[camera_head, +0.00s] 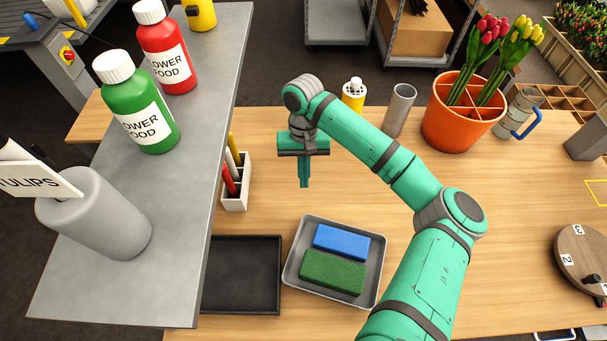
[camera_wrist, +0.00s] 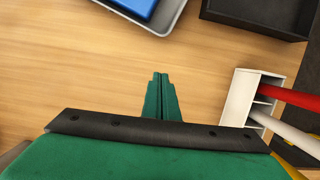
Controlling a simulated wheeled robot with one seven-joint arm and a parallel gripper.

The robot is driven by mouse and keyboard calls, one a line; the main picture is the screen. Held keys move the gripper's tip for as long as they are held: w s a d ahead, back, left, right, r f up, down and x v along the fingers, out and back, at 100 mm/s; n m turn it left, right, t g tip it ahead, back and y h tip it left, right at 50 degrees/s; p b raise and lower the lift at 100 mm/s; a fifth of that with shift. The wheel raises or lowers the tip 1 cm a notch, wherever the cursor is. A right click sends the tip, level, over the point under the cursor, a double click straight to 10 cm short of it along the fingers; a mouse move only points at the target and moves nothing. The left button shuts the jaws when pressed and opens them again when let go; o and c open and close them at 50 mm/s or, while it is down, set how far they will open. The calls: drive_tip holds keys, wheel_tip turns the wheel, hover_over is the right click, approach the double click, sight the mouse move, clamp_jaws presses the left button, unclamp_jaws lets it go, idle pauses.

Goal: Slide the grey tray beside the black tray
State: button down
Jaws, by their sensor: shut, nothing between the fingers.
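The grey tray (camera_head: 284,274) lies on the wooden table with a blue block (camera_head: 341,242) and a green block (camera_head: 333,272) in it. The black tray (camera_head: 242,275) lies to its left, partly hidden under the grey shelf, with a narrow gap between them. My gripper (camera_head: 304,185) is shut and empty, pointing down above the table behind the grey tray. In the wrist view the closed fingertips (camera_wrist: 160,76) are over bare wood. The grey tray's edge (camera_wrist: 172,22) shows at the top there, and the black tray (camera_wrist: 262,25) at the top right.
A white holder (camera_head: 236,192) with pens stands left of my gripper. The grey shelf (camera_head: 195,215) with bottles rises along the left. A grey cup (camera_head: 399,110), a yellow bottle (camera_head: 353,95) and an orange pot (camera_head: 455,120) with tulips stand at the back. The wood around my gripper is clear.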

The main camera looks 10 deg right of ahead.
drive_tip(key=x, duration=0.6)
drive_tip(key=shift+a+f, duration=0.2)
drive_tip(key=shift+f, duration=0.05)
drive_tip(key=shift+s+a, duration=0.1)
drive_tip(key=shift+s, duration=2)
drive_tip(key=shift+a, duration=0.15)
